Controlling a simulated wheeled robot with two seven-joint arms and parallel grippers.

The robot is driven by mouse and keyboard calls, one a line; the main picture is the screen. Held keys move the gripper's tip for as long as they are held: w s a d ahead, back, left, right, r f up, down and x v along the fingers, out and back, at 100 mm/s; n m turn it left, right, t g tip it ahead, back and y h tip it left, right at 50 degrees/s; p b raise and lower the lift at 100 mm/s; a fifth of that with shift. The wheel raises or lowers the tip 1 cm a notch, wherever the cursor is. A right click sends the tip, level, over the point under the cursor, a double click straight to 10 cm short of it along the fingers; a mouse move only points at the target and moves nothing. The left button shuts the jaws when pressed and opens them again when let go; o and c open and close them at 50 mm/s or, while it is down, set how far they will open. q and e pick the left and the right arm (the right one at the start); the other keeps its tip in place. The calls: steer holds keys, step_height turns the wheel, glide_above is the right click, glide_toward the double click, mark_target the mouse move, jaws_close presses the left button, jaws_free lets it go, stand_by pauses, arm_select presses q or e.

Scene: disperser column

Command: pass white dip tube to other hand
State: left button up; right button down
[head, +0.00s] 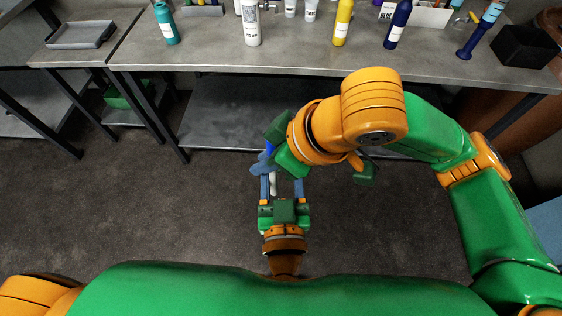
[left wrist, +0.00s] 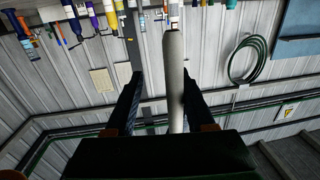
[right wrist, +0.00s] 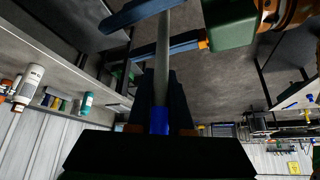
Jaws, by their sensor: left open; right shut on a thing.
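The white dip tube (right wrist: 161,70) is a long pale rod with a blue end piece (right wrist: 158,121). My right gripper (right wrist: 161,80) is shut on it near the blue end. In the head view the tube (head: 273,184) hangs below my right gripper (head: 262,167), whose hand is partly hidden by the orange wrist. My left gripper (head: 282,182) is open, its two fingers pointing up on either side of the tube. In the left wrist view the tube (left wrist: 174,75) stands between the open fingers (left wrist: 160,85), nearer the right-hand one. Touching cannot be told.
A grey workbench (head: 220,62) lies ahead with a teal bottle (head: 165,24), a white bottle (head: 251,24), a yellow bottle (head: 342,22), a dark blue bottle (head: 397,24) and a black bin (head: 525,47). A grey tray (head: 82,36) is at far left. The floor around the grippers is clear.

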arm_select(q)
jaws_close()
arm_select(e)
steer(key=c, duration=0.7)
jaws_free()
